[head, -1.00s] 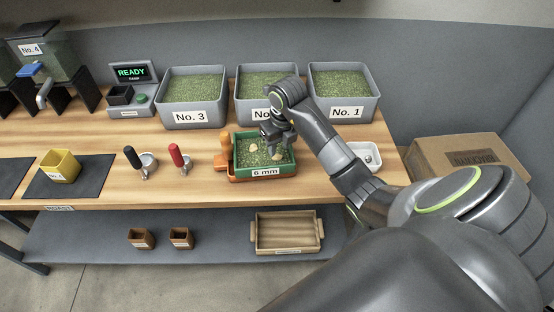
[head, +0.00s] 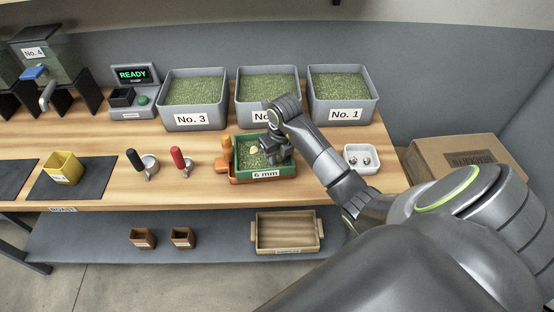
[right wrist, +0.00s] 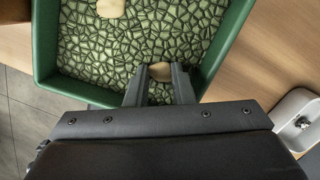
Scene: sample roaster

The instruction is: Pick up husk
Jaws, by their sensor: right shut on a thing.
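The green tray (head: 236,155) labelled 6 mm stands on an orange base on the table and holds green beans. In the right wrist view the tray rim (right wrist: 45,50) surrounds the beans. One pale husk (right wrist: 160,71) is between the fingertips of my right gripper (right wrist: 160,80), which is shut on it near the tray's near wall. A second pale husk (right wrist: 111,8) lies on the beans farther in; in the head view a husk (head: 254,149) shows left of the gripper (head: 278,158). My left gripper is not in view.
Bins No. 3 (head: 192,121), No. 2 and No. 1 (head: 345,117) stand behind the tray. A small white dish (head: 362,168) with small items is to its right. Red-handled (head: 178,156) and black-handled (head: 135,158) scoops lie to its left.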

